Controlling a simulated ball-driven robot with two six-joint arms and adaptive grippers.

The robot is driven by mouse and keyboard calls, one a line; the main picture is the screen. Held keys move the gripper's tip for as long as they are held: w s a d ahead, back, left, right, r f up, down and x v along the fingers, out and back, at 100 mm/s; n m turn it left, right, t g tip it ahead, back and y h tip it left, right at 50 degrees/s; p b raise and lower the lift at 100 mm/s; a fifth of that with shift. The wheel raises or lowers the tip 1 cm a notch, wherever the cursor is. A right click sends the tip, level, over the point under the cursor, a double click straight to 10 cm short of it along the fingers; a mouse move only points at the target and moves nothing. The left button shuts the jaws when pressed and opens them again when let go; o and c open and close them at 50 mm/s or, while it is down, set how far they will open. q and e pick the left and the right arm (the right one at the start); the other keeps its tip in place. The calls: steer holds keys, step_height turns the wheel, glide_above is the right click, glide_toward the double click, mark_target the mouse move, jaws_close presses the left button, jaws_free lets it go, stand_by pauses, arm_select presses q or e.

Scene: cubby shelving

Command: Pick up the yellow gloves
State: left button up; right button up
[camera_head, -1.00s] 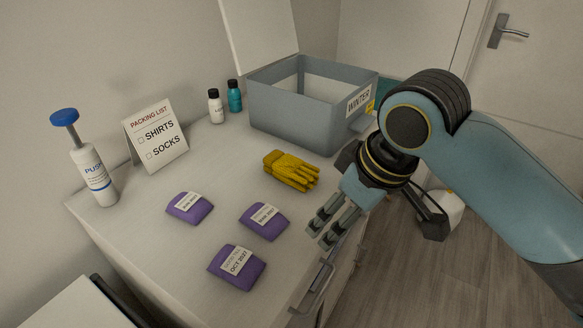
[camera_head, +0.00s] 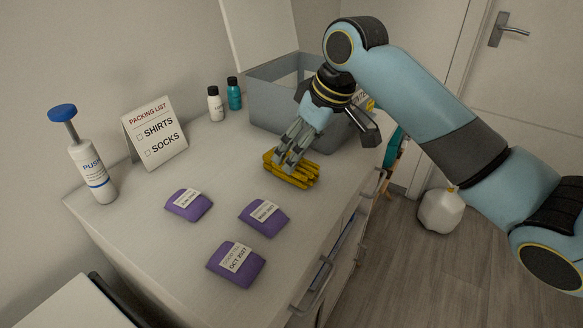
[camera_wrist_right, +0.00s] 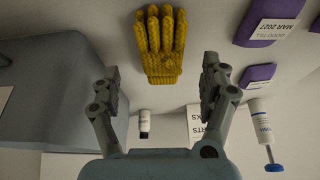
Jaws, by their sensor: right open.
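The yellow gloves (camera_head: 292,170) lie flat on the white counter, in front of the grey bin. They also show in the right wrist view (camera_wrist_right: 160,46), fingers toward the top edge, lying beyond and between the fingertips. My right gripper (camera_head: 288,157) is over the gloves, pointing down, and hides part of them in the head view. In the right wrist view its two fingers (camera_wrist_right: 163,75) are spread apart with nothing between them. I cannot tell whether a fingertip touches the gloves. My left gripper is not in view.
The open grey bin (camera_head: 262,103) stands behind the gloves. Three purple packets (camera_head: 263,217) lie toward the front of the counter. A packing list sign (camera_head: 155,135), a pump bottle (camera_head: 92,170) and two small bottles (camera_head: 215,104) stand at the left and back. Bare counter lies left of the gloves.

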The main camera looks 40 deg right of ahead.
steer(key=x, duration=0.4)
steer(key=shift+w+a+f, duration=0.2)
steer(key=shift+w+f, duration=0.05)
steer(key=shift+w, duration=0.05)
steer(key=shift+c, duration=0.3)
steer(key=c, duration=1.2)
steer(key=shift+r, duration=0.1)
